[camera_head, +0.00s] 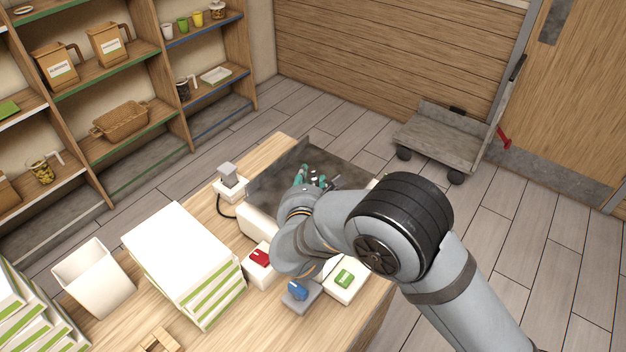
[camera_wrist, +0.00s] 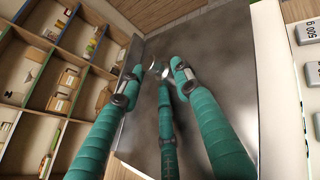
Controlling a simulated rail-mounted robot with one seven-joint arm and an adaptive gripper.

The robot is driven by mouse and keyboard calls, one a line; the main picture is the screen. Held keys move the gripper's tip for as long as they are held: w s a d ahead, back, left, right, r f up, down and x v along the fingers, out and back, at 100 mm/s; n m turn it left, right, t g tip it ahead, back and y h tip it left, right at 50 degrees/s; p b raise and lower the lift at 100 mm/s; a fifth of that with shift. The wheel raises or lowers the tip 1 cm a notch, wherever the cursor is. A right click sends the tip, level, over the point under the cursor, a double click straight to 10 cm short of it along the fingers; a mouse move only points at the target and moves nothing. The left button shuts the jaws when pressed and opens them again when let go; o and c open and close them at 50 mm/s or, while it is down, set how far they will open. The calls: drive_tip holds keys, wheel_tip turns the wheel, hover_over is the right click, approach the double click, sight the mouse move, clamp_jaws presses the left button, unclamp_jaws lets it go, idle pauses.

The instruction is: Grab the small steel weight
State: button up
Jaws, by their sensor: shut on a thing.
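My gripper (camera_head: 316,180) has teal fingers and reaches over the dark grey metal pan on the bench. In the wrist view the fingers of my gripper (camera_wrist: 159,72) come together around a small shiny piece, which looks like the small steel weight (camera_wrist: 157,68). It is mostly hidden by the fingertips, so its shape is unclear. In the head view I cannot make out the held weight clearly. Grey blocks, one marked 500 g (camera_wrist: 308,32), show at the right edge of the wrist view.
The dark pan (camera_head: 275,180) lies under my gripper. A grey block on a white unit (camera_head: 229,178) stands left of it. Red (camera_head: 260,257), blue (camera_head: 298,290) and green (camera_head: 344,278) topped boxes sit nearer. A white stack (camera_head: 180,250) and white bin (camera_head: 95,278) stand left.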

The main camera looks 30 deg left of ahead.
drive_tip(key=shift+f, duration=0.15)
clamp_jaws()
